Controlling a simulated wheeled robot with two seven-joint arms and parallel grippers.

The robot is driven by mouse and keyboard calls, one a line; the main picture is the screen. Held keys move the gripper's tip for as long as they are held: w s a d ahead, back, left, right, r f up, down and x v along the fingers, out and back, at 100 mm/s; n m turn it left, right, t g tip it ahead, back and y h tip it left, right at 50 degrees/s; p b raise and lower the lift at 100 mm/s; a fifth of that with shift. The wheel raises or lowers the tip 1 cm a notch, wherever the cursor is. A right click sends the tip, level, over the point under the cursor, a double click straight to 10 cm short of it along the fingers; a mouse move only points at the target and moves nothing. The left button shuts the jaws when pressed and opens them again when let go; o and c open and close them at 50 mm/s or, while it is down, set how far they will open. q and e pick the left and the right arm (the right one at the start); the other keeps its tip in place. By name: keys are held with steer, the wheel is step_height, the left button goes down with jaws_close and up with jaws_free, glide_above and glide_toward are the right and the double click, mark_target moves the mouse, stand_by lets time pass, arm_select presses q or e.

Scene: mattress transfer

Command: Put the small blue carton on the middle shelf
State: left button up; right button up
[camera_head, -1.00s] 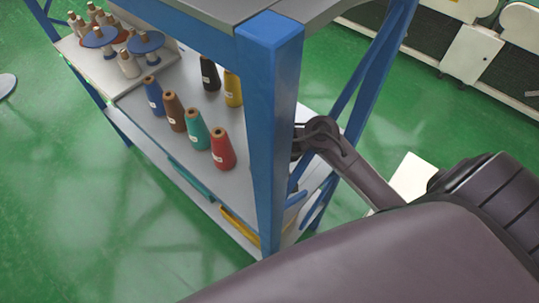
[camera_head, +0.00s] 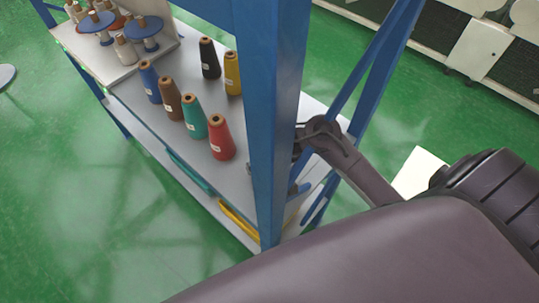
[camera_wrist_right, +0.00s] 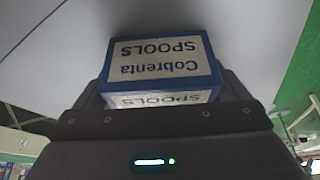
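The small blue carton (camera_wrist_right: 165,62) shows in the right wrist view, with a white label whose print is upside down. It sits between the dark fingers of my right gripper (camera_wrist_right: 163,88), which appear shut on it. A pale grey surface lies close beyond it. In the head view my right arm reaches to the right side of the blue rack post; the post hides the gripper's end and the carton. The middle shelf (camera_head: 233,118) is grey and carries several thread cones. My left gripper is not in view.
The blue front post (camera_head: 272,120) stands between the cones and my right arm. Red (camera_head: 220,138), teal (camera_head: 194,117), yellow (camera_head: 232,74) and other cones stand on the shelf's left part. A tray of spools (camera_head: 95,62) is at the far left. Diagonal braces (camera_head: 370,75) rise behind.

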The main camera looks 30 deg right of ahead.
steer(key=shift+o, duration=0.3)
steer(key=shift+w, duration=0.1)
steer(key=shift+r, duration=0.1)
steer(key=shift+r, duration=0.3)
steer(key=p+v, duration=0.8)
steer(key=v, duration=0.3)
steer(key=shift+s+r, duration=0.25)
steer(key=shift+s, duration=0.05)
steer(key=shift+f, duration=0.1)
